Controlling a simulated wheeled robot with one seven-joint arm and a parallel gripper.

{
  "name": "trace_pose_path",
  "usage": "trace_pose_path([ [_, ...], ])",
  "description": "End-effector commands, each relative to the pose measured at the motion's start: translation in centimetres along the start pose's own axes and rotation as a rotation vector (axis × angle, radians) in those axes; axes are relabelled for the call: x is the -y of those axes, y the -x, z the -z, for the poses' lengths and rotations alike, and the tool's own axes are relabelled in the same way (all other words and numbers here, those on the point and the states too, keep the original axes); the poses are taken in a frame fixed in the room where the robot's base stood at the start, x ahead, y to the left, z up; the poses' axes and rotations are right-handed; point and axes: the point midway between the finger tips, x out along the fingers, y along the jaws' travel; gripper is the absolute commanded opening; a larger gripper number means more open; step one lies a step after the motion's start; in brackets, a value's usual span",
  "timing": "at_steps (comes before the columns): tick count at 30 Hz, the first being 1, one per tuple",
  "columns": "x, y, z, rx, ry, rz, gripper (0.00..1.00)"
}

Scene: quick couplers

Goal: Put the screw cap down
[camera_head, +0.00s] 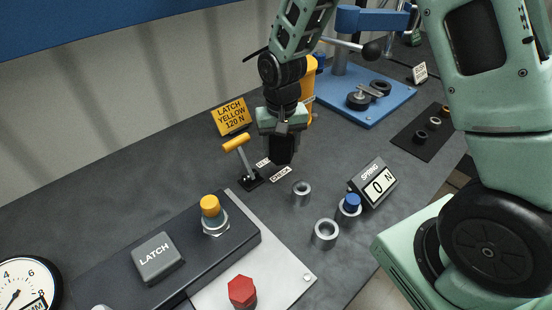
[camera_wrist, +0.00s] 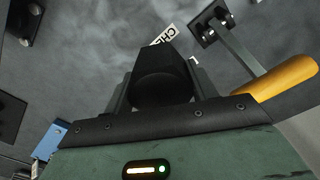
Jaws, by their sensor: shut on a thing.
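My gripper (camera_head: 283,127) is above the dark table, behind the small metal rings and to the right of the yellow-handled lever. It is shut on a black piece, which I take for the screw cap (camera_wrist: 161,70). In the wrist view the cap sits between the two fingers of my gripper (camera_wrist: 162,92). In the head view the fingers and the cap merge into one dark shape pointing down. I cannot tell whether its lower end touches the table. A white label (camera_head: 281,173) reading "CHECK" lies just below and in front of it.
The yellow-handled lever (camera_head: 238,146) and its yellow sign (camera_head: 231,116) stand close on the left. Metal rings (camera_head: 301,192) and the "SPRING" display (camera_head: 374,184) are in front. A blue plate (camera_head: 376,107) with black parts lies behind right. Some table around the label is bare.

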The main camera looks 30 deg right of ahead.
Motion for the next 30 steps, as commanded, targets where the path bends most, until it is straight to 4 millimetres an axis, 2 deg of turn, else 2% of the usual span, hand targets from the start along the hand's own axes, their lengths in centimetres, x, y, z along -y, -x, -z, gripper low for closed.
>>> trace_pose_path([
  [12,0.0,-4.7,0.0,0.0,0.001,0.0,0.35],
  [24,0.0,-5.2,0.1,-0.002,0.001,0.001,0.35],
  [25,0.0,-5.2,0.1,-0.002,0.001,0.001,0.62],
  [27,0.0,-5.1,0.0,-0.001,0.001,0.001,0.78],
  [30,0.0,-5.1,0.0,-0.001,0.001,0.001,0.78],
])
